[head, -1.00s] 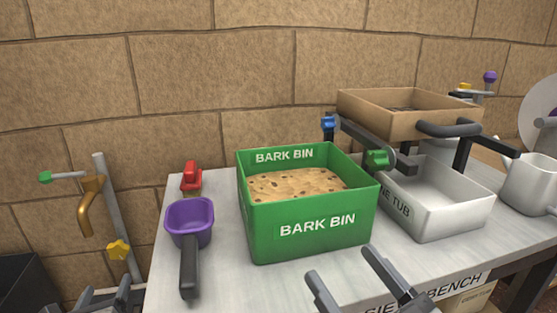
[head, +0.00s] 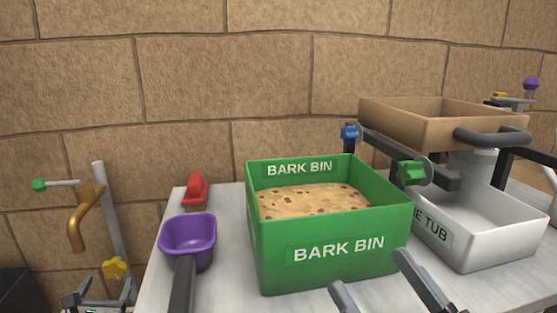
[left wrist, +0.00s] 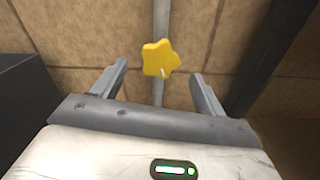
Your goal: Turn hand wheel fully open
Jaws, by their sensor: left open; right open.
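A yellow star-shaped hand wheel (head: 115,268) is on the grey upright pipe (head: 111,220) at the left of the head view. A brass spout (head: 80,222) and a green-tipped lever (head: 40,184) are higher on this pipe. My left gripper (head: 104,290) is open just below the wheel in the head view. In the left wrist view the wheel (left wrist: 159,59) shows between and beyond the two spread fingertips, and nothing is in the jaws. My right gripper (head: 370,271) is open and empty in front of the green bark bin (head: 330,272).
The workbench (head: 222,285) holds the bark bin, a purple scoop (head: 188,236), a red-handled tool (head: 196,188) and a white tub (head: 495,246). A brown tray (head: 430,128) is held above the tub. A stone wall (head: 220,75) stands behind. A dark box (head: 14,292) is at lower left.

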